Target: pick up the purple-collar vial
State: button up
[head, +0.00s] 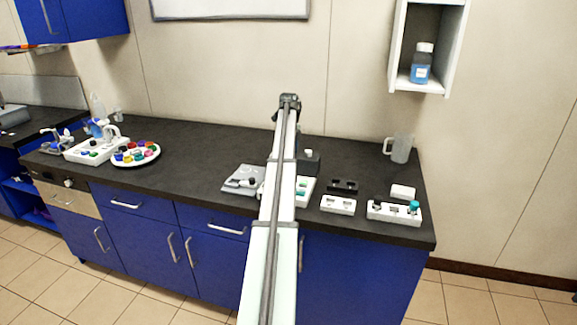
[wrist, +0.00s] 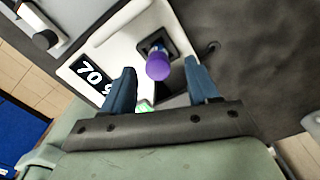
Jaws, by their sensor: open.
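The purple-collar vial (wrist: 158,66) shows in the wrist view with its purple top toward the camera. It stands in a dark square socket of a white device with a display reading "70" and a partly hidden sign (wrist: 92,73). My gripper (wrist: 164,80) is open, with one blue finger on each side of the vial's near side. I cannot tell whether either finger touches it. In the head view my arm hides the vial and most of the white device (head: 305,187); the gripper itself is not clearly visible there.
A grey device (head: 243,180) stands left of my arm. White blocks (head: 338,205) and a white rack with a teal-capped item (head: 413,206) lie to the right. A clear jug (head: 400,148) stands behind them. A round tray of coloured caps (head: 136,163) is far left. The counter's middle left is clear.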

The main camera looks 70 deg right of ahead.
notch_tip(320, 180, down, 4)
jog(key=shift+a+f, duration=0.1)
jog(key=shift+a, duration=0.05)
jog(key=shift+c, duration=0.2)
jog(key=c, duration=1.1)
